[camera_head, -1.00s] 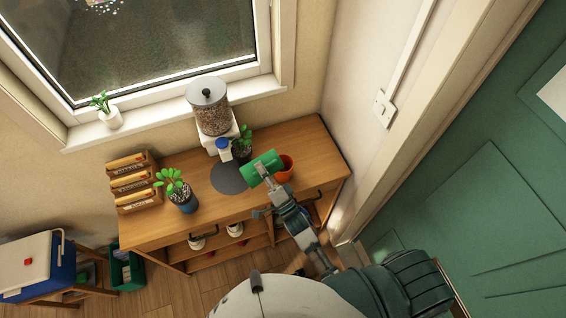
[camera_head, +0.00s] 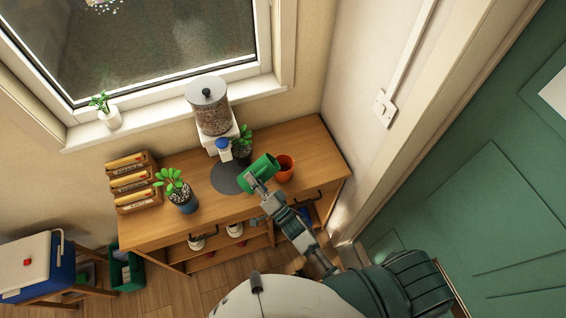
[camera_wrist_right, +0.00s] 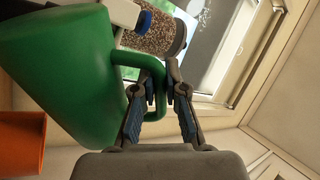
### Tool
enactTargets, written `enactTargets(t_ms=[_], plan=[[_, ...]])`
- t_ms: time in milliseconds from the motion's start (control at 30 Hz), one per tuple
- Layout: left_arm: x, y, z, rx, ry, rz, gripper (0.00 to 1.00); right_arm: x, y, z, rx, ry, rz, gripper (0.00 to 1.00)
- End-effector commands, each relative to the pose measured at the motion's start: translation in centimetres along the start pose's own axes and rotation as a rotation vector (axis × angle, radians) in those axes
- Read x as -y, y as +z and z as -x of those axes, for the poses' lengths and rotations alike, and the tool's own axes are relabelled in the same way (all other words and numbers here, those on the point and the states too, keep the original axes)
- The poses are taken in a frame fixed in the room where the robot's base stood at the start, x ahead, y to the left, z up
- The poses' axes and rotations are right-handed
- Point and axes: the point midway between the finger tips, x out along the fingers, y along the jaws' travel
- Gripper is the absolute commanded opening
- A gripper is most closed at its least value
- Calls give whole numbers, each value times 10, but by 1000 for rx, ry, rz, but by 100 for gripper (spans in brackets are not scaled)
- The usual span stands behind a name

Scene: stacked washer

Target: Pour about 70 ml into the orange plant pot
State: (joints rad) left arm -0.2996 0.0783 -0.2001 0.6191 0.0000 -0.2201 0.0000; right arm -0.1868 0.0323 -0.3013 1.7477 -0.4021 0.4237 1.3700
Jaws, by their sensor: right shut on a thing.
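The orange plant pot (camera_head: 285,168) stands on the wooden bench at the right and also shows at the left edge of the right wrist view (camera_wrist_right: 20,143). My right gripper (camera_head: 258,188) is shut on the handle of a green container (camera_head: 262,168). The container is tilted, its wider end toward the orange pot and close beside it. In the right wrist view the green container (camera_wrist_right: 60,65) fills the upper left, and the fingers (camera_wrist_right: 160,85) close on its handle. I cannot see any liquid or granules leaving it. My left gripper is not in view.
The wooden bench (camera_head: 225,205) holds a blue pot with a plant (camera_head: 184,200), a dark potted plant (camera_head: 242,150), a grain dispenser (camera_head: 211,110) and stacked boxes (camera_head: 133,182). A dark round mat (camera_head: 226,178) lies left of the container. The green door (camera_head: 480,190) is at the right.

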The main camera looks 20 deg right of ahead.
Motion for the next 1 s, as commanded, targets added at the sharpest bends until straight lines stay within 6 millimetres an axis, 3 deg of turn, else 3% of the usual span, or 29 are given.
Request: enactTargets(t_ms=[100,1000], plan=[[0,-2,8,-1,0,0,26,3,1,-2,23,1,51,0],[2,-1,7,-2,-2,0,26,1,2,-1,24,2,55,0]])
